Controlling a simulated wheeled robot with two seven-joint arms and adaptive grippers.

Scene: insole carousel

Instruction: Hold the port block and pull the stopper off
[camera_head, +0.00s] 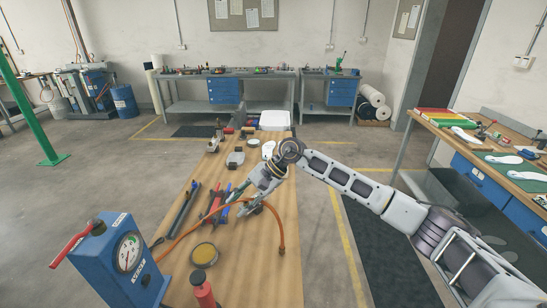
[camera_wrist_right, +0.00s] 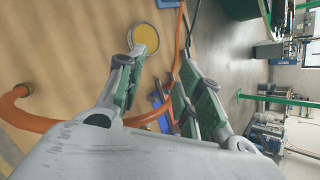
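My right gripper (camera_head: 235,206) reaches down over the wooden bench, its fingers beside an orange hose (camera_head: 281,232). In the right wrist view its two green-padded fingers (camera_wrist_right: 160,72) stand apart with nothing gripped between them. The orange hose (camera_wrist_right: 178,40) runs past the fingers; whether it touches them I cannot tell. A grey block-like piece (camera_head: 235,158) lies farther up the bench, with a smaller dark-and-grey piece (camera_head: 213,144) behind it. I cannot tell for sure which piece is the port block, and I cannot make out the stopper. My left gripper is not in view.
A blue gauge box (camera_head: 120,257) with a red lever stands at the front left. A yellow round tin (camera_head: 204,254) and a red bottle (camera_head: 203,291) stand near it. Hand tools (camera_head: 180,208) lie left of the gripper. The bench's right front (camera_head: 262,275) is mostly clear.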

